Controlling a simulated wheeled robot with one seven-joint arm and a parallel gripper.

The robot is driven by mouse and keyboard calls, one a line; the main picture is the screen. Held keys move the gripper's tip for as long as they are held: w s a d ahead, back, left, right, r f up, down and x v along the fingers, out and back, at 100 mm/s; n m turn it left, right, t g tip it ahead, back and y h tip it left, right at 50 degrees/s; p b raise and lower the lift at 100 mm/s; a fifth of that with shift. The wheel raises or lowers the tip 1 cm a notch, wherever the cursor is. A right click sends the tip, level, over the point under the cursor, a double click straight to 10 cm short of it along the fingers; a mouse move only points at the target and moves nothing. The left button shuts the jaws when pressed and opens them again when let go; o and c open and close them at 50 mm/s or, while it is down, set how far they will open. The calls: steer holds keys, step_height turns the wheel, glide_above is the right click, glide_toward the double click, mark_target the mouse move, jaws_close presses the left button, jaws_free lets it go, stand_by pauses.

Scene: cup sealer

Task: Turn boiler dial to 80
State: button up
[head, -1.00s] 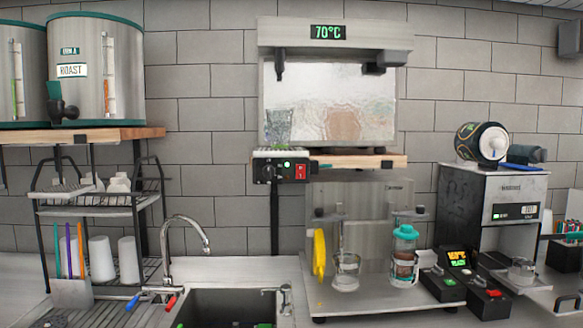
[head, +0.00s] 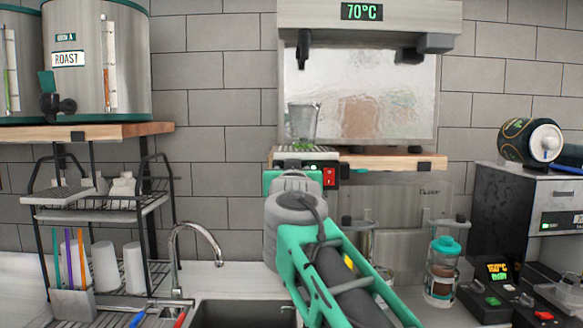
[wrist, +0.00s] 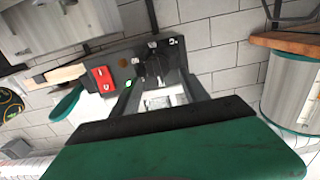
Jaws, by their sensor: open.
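The boiler (head: 362,95) is a steel unit on a wooden shelf, and its display (head: 362,11) reads 70°C. Below it is a black control box with a red switch (head: 329,177). My arm hides the box's dial in the head view. The wrist view shows the box tilted, with its red switch (wrist: 103,78), a green light and the dark dial (wrist: 153,66). My gripper (wrist: 164,85) is open, its fingers pointing at the box with the dial area between and just beyond their tips. Whether they touch the dial I cannot tell.
A glass pitcher (head: 302,124) stands just above the control box. A sink with a curved faucet (head: 197,243) lies below left. A teal-lidded jar (head: 442,272) and a small machine with a lit display (head: 498,271) stand at right.

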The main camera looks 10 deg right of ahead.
steer(key=shift+w, duration=0.2)
steer(key=shift+c, duration=0.5)
jaws_close()
